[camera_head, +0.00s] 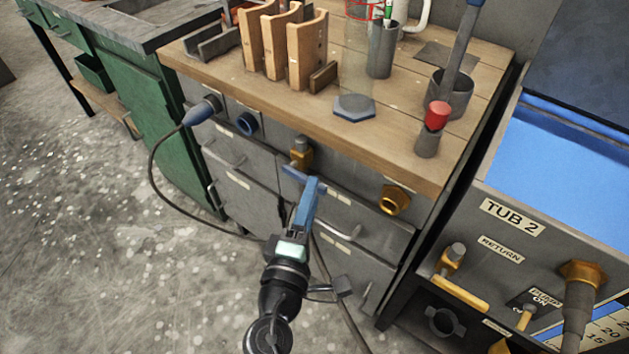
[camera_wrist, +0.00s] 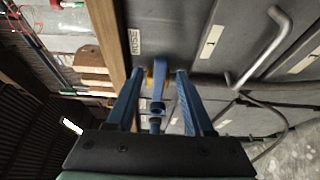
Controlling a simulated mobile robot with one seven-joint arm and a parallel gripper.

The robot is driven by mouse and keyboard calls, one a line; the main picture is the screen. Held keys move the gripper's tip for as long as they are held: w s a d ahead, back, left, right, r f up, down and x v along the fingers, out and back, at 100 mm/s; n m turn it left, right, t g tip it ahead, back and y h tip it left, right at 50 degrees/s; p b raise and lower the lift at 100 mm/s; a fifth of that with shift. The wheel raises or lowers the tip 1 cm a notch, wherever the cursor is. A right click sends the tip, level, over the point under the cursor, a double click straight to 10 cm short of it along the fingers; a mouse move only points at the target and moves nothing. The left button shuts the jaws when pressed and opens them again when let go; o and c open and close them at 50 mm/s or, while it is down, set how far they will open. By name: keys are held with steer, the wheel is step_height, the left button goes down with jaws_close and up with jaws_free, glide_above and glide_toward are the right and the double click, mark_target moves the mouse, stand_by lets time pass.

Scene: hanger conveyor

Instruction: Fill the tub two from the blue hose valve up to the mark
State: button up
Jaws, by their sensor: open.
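Tub 2 (camera_head: 472,222) stands at the right in the head view, a grey box with a bright blue interior; I cannot tell liquid from lining. A numbered scale (camera_head: 603,335) shows partly at its lower front, cut by the frame edge. The hose valve (camera_head: 302,153), brass with a blue lever (camera_wrist: 160,72), sits on the workbench front. A label reading HOSE (camera_wrist: 135,40) is beside it in the wrist view. My gripper (camera_head: 309,184) is open at the valve, its blue fingers on either side of the lever. Contact is unclear.
A blue-tipped hose nozzle (camera_head: 201,110) hangs on the bench front, its dark hose looping to the floor. A brass fitting (camera_head: 395,199) and drawer handles protrude nearby. The benchtop (camera_head: 385,143) holds wooden blocks and cups. Tub 2's front has a return valve (camera_head: 452,258) and pump label.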

mark_target(307, 176)
steer(key=shift+x, duration=1.8)
jaws_close()
